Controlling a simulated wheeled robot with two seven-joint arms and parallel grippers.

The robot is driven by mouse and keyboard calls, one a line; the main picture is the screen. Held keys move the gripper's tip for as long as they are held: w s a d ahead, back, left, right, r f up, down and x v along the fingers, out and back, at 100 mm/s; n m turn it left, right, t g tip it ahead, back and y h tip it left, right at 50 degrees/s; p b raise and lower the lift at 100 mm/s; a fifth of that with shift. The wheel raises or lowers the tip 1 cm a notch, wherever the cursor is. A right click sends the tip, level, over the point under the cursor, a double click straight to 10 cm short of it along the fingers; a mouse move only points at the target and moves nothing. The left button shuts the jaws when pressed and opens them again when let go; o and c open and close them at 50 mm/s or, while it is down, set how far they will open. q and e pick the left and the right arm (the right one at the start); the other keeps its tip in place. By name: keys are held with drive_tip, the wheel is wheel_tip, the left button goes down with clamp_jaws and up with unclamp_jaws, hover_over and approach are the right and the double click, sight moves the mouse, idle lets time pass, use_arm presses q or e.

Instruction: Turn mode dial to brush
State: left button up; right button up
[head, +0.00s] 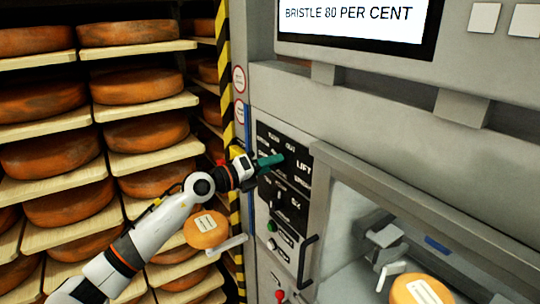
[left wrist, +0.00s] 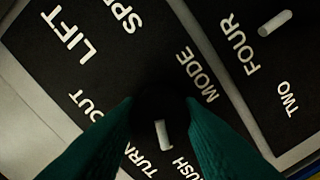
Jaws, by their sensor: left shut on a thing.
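The mode dial (left wrist: 150,103) is a dark round knob in the left wrist view, with a short white mark low on its face. The mark points down the picture, between the words TURN and a partly hidden word ending in USH. My left gripper (left wrist: 163,125) has its teal fingers shut on the dial from both sides. In the head view the left gripper (head: 270,161) reaches the black control panel (head: 303,182) and its fingers hide the dial. LIFT, OUT and MODE also show around the dial. My right gripper is not in view.
A second dial (left wrist: 275,22) sits near FOUR and TWO. The display (head: 350,14) reads BRISTLE 80 PER CENT. A dark handle (head: 307,262) stands out right of the panel. Shelves of cheese wheels (head: 137,86) fill the left. A labelled cheese (head: 206,230) is below my forearm.

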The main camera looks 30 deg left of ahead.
use_arm(q)
drive_tip(key=shift+r+n, duration=0.1)
drive_tip(key=shift+n, duration=0.2)
drive_tip(key=o, duration=1)
drive_tip(key=shift+c, duration=0.2)
drive_tip(key=b+v, duration=0.6)
drive_tip(key=v, duration=0.6)
